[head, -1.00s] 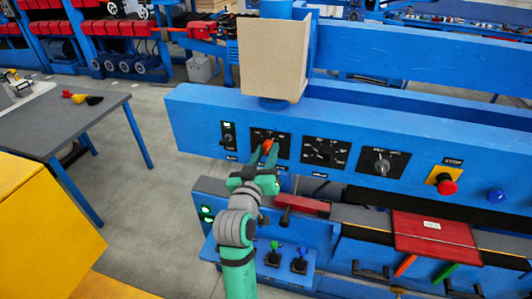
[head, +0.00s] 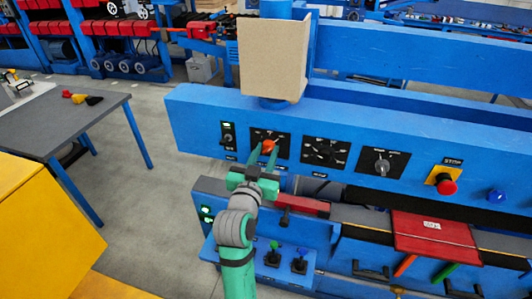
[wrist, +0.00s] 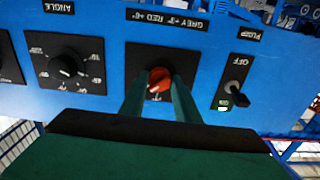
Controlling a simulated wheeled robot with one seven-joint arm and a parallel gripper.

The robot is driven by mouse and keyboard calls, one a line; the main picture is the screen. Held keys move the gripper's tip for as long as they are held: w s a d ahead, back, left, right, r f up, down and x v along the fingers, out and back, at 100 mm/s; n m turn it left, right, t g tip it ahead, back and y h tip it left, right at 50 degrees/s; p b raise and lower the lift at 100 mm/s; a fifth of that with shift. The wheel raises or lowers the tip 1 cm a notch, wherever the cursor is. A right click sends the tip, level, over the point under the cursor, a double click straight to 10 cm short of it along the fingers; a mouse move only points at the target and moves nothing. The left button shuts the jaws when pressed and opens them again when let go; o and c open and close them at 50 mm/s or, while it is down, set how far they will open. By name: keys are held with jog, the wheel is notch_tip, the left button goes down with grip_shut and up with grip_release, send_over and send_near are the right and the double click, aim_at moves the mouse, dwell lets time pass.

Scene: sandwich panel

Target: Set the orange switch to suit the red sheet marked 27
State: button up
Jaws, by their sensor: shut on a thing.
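The orange switch (head: 268,146) is a knob on a black plate on the blue panel. It also shows in the wrist view (wrist: 159,79), upside down, near a label that reads "GREY +3° RED +6°" (wrist: 166,19). My gripper (head: 262,153) has its two green fingers on either side of the knob and is shut on it. In the wrist view the fingers (wrist: 160,88) hide part of the knob's sides and plate. The red sheet (head: 412,240) lies on the machine bed at the right with a small white label (head: 432,225), whose number is too small to read.
An ANGLE dial (wrist: 68,66) and a black PUMP switch (wrist: 234,94) flank the orange switch. A grey knob (head: 381,167) and a red STOP button (head: 446,187) are farther right. A cardboard-coloured box shape (head: 270,55) stands above the panel.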

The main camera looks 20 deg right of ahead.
jog(key=o, duration=1)
jog(key=shift+o, duration=0.2)
jog(key=shift+s, duration=0.1)
jog(key=v, duration=1)
jog(key=shift+s+a, duration=0.3)
